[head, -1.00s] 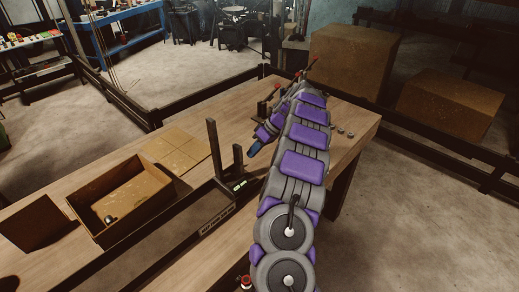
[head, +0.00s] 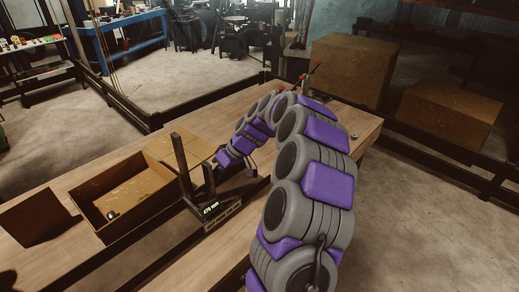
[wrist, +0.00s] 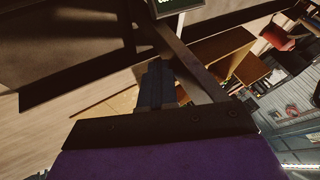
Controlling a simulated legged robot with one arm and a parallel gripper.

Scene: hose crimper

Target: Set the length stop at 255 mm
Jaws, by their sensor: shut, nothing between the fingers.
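The length stop (head: 183,165) is a dark carriage with upright bars on a long rail along the bench. Its small lit display (head: 210,208) reads in the 470s of mm; the last digit is hard to read. In the wrist view, the display's edge (wrist: 178,5) shows at the top, cut off, and a dark bar of the stop (wrist: 190,60) runs diagonally. My gripper (wrist: 155,82), dark blue-grey, is shut and empty, close beside that bar; I cannot tell whether they touch.
An open cardboard box (head: 127,196) stands left of the stop on the bench, with a small dark object inside. A flat cardboard piece (head: 178,145) lies behind it. Red-tipped levers (head: 317,66) rise at the bench's far end. Large boxes (head: 350,68) stand beyond.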

